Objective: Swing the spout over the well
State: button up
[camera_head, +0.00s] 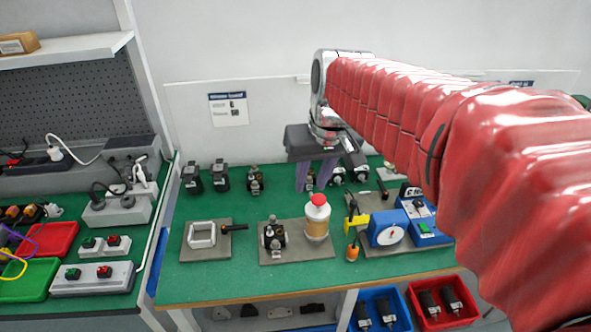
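My gripper (315,178) hangs from the end of my red-sleeved arm, above the back middle of the green table. Its two purple fingers point down and stand apart, with nothing clearly held between them. I cannot identify the spout or the well for certain. A yellow bracket-like part (356,221) on a dark upright stands right of the middle, in front of and to the right of my gripper. A small orange part (352,253) is just below it. A square metal frame with a black handle (202,235) lies on a grey plate at the left.
A red-capped bottle (317,218) and a dark fitting (272,236) stand on a middle plate. A blue box with a white dial (387,230) is at the right. Several dark fittings line the back. Blue (378,311) and red (441,303) bins sit below the front edge.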

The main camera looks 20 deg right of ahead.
jog(key=w+d+f+g+y, duration=0.1)
jog(key=w+d+f, duration=0.3)
jog(key=w, duration=0.4)
jog(key=w+d+f+m+g, duration=0.1)
jog(key=w+d+f, duration=0.3)
jog(key=w+d, duration=0.3)
jog(key=shift+w+g+y, duration=0.4)
jog(key=shift+w, duration=0.05)
jog(key=shift+f, duration=0.1)
notch_tip(320, 180, down, 14)
jog(key=a, duration=0.2)
jog(key=shift+w+a+r, duration=0.25)
jog(key=shift+a, duration=0.05)
jog(key=shift+c, duration=0.3)
grip_shut()
dwell(0.6)
